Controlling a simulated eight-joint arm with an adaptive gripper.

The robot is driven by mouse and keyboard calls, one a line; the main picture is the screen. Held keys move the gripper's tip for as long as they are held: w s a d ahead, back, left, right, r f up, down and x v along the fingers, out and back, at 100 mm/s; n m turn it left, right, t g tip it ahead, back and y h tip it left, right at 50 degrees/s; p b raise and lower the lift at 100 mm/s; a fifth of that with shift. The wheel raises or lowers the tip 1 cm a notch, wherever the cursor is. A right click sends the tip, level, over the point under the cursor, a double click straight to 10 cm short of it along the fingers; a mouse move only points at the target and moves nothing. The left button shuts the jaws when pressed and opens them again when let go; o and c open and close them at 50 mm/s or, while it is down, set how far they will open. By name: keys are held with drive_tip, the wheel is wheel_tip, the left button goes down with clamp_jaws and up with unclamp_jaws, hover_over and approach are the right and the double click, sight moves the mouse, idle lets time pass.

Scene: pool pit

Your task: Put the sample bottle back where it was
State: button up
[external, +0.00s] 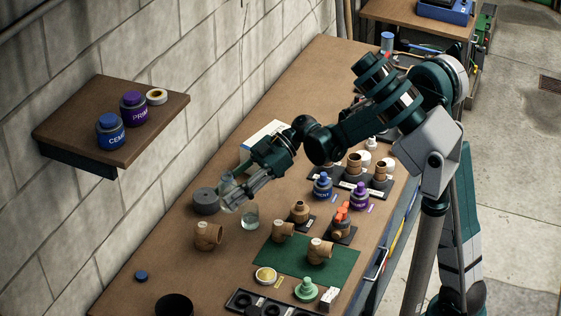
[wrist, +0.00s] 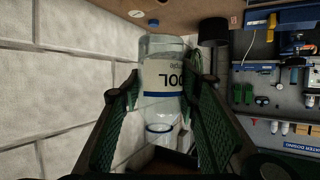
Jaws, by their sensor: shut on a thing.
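In the external view my gripper (external: 232,197) is over the far part of the workbench, near the wall. The clear bottle (external: 226,187) shows at its fingertips, partly covered by them. It seems to be above the bench top, but its exact height is hard to tell.
A clear jar (external: 250,217) stands just right of my gripper, and a grey round piece (external: 206,201) just left. Brown pipe fittings (external: 208,236), a green mat (external: 333,270) and a dark cup (external: 174,306) are nearby. A shelf (external: 110,150) juts from the wall. The front-left bench is mostly clear.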

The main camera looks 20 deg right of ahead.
drive_tip(key=s+a+n+g, duration=0.2)
drive_tip(key=s+a, duration=1.2)
drive_tip(key=shift+w+a+f, duration=0.1)
drive_tip(key=shift+w+f, duration=0.05)
drive_tip(key=shift+f, duration=2.35)
wheel_tip(320, 180, down, 6)
drive_tip(key=b, duration=0.1)
drive_tip(key=shift+f+b, duration=0.2)
drive_tip(key=shift+b, duration=0.1)
drive_tip(key=shift+f+b, duration=0.4)
drive_tip(key=shift+f, duration=1.4)
drive_tip(key=shift+f, duration=0.15)
